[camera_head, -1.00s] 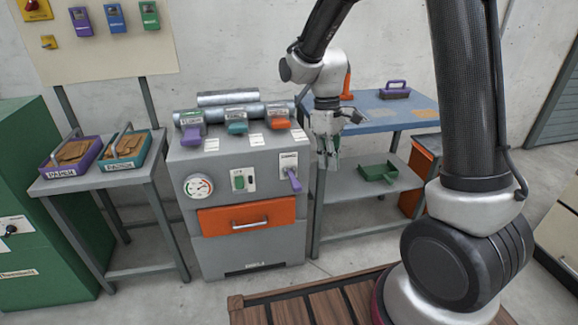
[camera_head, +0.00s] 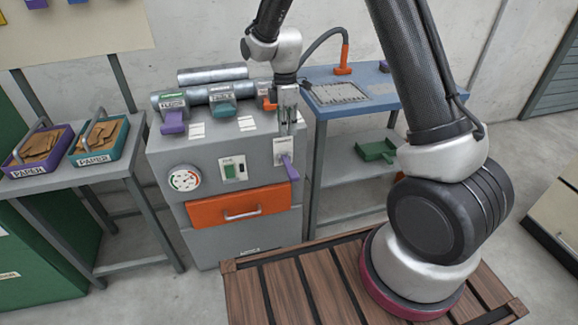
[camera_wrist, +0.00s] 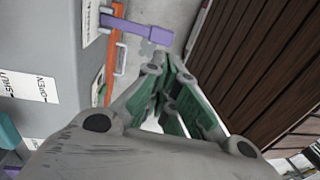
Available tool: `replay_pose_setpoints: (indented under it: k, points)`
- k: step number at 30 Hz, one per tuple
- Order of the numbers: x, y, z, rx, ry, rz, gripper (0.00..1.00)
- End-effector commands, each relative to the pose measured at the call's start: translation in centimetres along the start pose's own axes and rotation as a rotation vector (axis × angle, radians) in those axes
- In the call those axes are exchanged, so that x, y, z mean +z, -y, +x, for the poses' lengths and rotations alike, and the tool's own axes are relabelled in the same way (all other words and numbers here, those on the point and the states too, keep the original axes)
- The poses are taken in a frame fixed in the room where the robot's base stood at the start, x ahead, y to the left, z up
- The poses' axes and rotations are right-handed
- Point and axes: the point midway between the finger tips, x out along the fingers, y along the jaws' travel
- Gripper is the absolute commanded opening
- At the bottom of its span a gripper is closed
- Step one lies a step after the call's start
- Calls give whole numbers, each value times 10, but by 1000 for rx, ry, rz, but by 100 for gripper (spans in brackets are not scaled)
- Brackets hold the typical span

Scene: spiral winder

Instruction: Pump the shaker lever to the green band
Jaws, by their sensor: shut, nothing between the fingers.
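A purple lever (camera_head: 288,167) sticks out and down from a white-labelled plate (camera_head: 284,148) at the front right of the grey machine; the label is too small to read. The round gauge (camera_head: 184,179) with coloured bands is at the machine's front left; its needle position is hard to read. My gripper (camera_head: 287,131) is shut and empty, pointing down just above the lever plate, apart from the lever. In the wrist view the green-padded fingertips (camera_wrist: 164,72) are together, and the purple lever (camera_wrist: 142,30) lies beyond them at upper left.
An orange drawer (camera_head: 238,206) sits below the gauge. More coloured levers, including a teal one (camera_head: 222,110), line the machine's top. A blue table (camera_head: 375,88) stands at right and paper trays (camera_head: 99,140) at left. A wooden platform (camera_head: 300,285) lies in front.

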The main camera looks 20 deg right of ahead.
Motion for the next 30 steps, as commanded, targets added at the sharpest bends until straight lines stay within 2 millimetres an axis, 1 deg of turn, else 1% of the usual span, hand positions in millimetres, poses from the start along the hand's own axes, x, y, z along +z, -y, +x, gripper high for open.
replay_pose_setpoints:
  k: [9, 11, 14, 17, 24, 30]
  points:
    - [0, 0, 2, -1, 0, 0, 0]
    - [0, 0, 5, -2, 1, 0, 0]
    - [0, 1, 16, -3, 1, 1, 0]
    - [0, 1, 35, -5, 2, 1, 0]
    - [0, 1, 87, -5, 1, 2, 0]
    - [0, 1, 121, -4, 1, 1, 0]
